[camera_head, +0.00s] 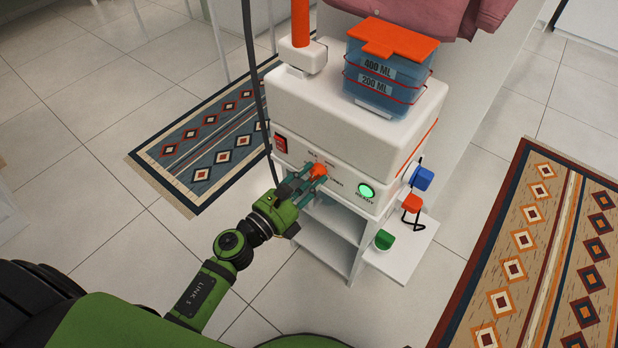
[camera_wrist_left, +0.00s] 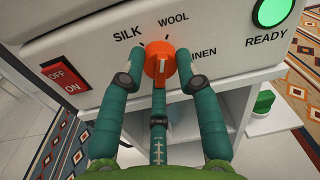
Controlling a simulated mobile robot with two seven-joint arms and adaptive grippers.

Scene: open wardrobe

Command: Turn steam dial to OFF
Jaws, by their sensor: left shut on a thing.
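The orange steam dial (camera_head: 318,170) is on the front panel of the white steamer (camera_head: 345,130). In the left wrist view the dial (camera_wrist_left: 160,64) sits among the labels SILK, WOOL and one partly hidden that reads INEN. A pale pointer mark shows on its lower face. No OFF label for the dial can be made out. My left gripper (camera_head: 308,178) is at the panel with its green fingers around the dial; the fingers (camera_wrist_left: 160,75) are closed on it from left, right and below. My right gripper is not in view.
A red OFF/ON switch (camera_wrist_left: 64,77) is left of the dial and a green READY light (camera_head: 366,191) is right of it. A blue water tank (camera_head: 385,75) stands on top. A dark hose (camera_head: 258,90) hangs beside my left gripper. Patterned rugs (camera_head: 200,150) flank the unit.

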